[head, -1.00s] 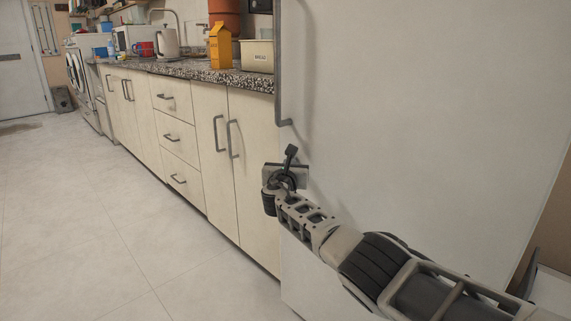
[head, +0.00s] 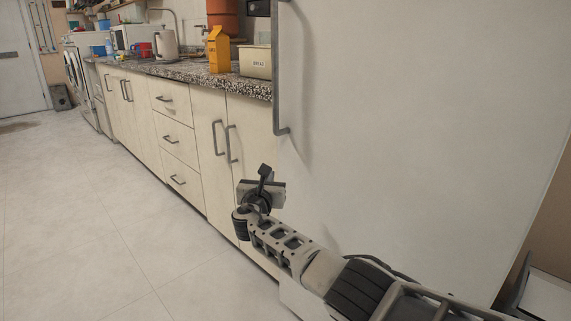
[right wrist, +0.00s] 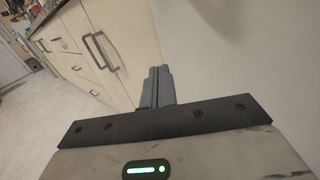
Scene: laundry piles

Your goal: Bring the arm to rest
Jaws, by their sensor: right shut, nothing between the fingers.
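My right arm reaches in from the lower right of the head view. Its gripper (head: 264,175) is in front of the lower cabinet door and the edge of the large pale door panel (head: 420,130). In the right wrist view the right gripper's fingers (right wrist: 158,86) are together, with nothing between them. They point toward the cabinet fronts and the floor. My left gripper is not in view.
A vertical handle (head: 279,70) runs along the panel's left edge. Cream cabinets (head: 180,135) with bar handles line the wall under a speckled counter (head: 190,71). A yellow carton (head: 219,50) and a bread bin (head: 255,62) stand on it. The floor (head: 80,210) at left is clear.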

